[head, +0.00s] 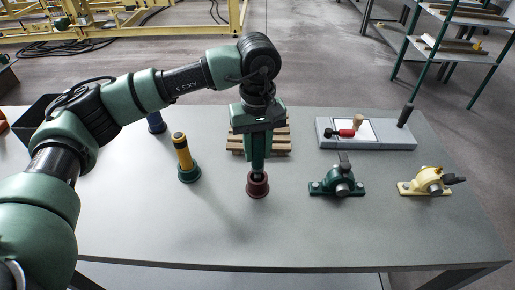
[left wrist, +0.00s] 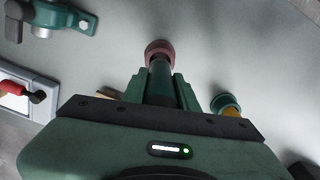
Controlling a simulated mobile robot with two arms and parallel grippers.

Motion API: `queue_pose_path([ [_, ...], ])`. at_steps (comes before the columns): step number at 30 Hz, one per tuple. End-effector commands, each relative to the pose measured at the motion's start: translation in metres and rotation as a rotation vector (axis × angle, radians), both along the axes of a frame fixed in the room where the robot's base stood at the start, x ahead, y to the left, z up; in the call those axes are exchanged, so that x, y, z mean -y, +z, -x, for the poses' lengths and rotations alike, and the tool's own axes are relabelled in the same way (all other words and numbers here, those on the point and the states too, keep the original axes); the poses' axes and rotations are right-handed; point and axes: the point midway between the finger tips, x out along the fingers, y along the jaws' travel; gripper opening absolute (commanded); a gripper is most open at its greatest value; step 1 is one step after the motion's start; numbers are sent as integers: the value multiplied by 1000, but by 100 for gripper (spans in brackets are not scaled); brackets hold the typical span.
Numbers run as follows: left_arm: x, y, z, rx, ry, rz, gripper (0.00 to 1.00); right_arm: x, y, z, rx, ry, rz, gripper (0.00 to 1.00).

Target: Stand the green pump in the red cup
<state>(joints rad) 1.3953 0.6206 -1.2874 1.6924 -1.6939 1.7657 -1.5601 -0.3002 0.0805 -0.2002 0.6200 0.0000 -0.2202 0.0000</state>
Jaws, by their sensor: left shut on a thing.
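My left gripper (head: 257,168) points straight down over the red cup (head: 258,189), which stands on the table. It is shut on the green pump, a dark green cylinder that shows between the fingers in the left wrist view (left wrist: 161,85). The pump is upright, and its lower end meets the mouth of the red cup, also seen in the left wrist view (left wrist: 157,46). I cannot tell how deep it sits in the cup. In the head view the fingers hide most of the pump. My right gripper is not in view.
A yellow pump (head: 184,155) stands in a green cup (head: 189,174) to the left. A blue item (head: 156,123) and a wooden rack (head: 277,148) are behind. A green clamp-like fixture (head: 338,184), a yellow one (head: 426,184) and a grey tray (head: 392,140) are right. The front table is clear.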

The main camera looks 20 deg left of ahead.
Motion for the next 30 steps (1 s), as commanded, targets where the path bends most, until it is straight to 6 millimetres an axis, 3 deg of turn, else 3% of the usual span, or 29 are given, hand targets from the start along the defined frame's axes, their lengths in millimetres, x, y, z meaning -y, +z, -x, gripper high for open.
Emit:
queue_pose_path([
  [30,0,-26,0,1,0,1,0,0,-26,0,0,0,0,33],
])
